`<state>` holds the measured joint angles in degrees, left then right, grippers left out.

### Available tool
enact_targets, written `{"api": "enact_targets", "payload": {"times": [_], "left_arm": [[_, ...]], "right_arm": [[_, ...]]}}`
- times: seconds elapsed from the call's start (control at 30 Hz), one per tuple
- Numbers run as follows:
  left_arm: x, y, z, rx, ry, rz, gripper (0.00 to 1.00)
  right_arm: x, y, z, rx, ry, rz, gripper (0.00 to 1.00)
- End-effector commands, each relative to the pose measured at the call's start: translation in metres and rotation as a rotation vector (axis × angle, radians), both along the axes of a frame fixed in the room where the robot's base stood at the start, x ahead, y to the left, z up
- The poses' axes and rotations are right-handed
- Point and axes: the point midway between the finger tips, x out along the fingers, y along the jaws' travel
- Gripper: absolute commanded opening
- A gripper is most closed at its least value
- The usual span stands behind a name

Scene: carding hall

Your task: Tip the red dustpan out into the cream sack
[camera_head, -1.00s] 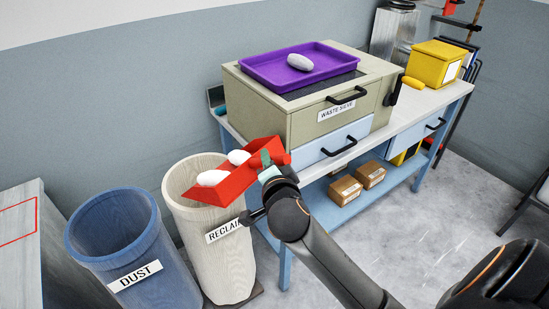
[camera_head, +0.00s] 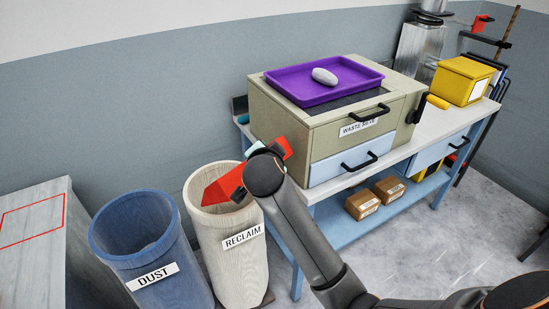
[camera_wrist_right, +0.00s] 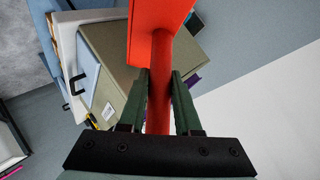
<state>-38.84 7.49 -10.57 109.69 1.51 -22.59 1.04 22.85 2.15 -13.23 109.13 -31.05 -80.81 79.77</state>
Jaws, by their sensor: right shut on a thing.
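The red dustpan (camera_head: 222,187) is tilted steeply, its pan pointing down into the mouth of the cream sack (camera_head: 228,265), which bears the label RECLAIM. No white lumps show on the visible part of the pan; the sack's inside is mostly hidden. My right gripper (camera_wrist_right: 159,82) is shut on the dustpan's red handle, seen between its two green fingers in the wrist view. In the head view my right wrist covers most of the gripper and part of the pan. My left gripper is not in view.
A blue bin (camera_head: 190,292) labelled DUST stands left of the sack. To the right, a table (camera_head: 408,158) holds the waste sieve box (camera_head: 310,130), a purple tray (camera_head: 300,96) with a white lump (camera_head: 324,76), and a yellow box (camera_head: 460,82).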

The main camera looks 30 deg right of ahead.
Motion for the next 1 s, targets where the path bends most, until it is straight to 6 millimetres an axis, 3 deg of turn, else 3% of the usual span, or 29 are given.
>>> {"api": "enact_targets", "payload": {"times": [0.53, 1.0], "left_arm": [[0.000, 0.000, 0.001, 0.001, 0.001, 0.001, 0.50], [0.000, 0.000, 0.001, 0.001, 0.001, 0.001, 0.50]], "right_arm": [[0.037, 0.013, 0.021, -0.057, 0.151, -0.001, 0.00], [0.045, 0.017, 0.026, -0.074, 0.197, -0.001, 0.00]]}}
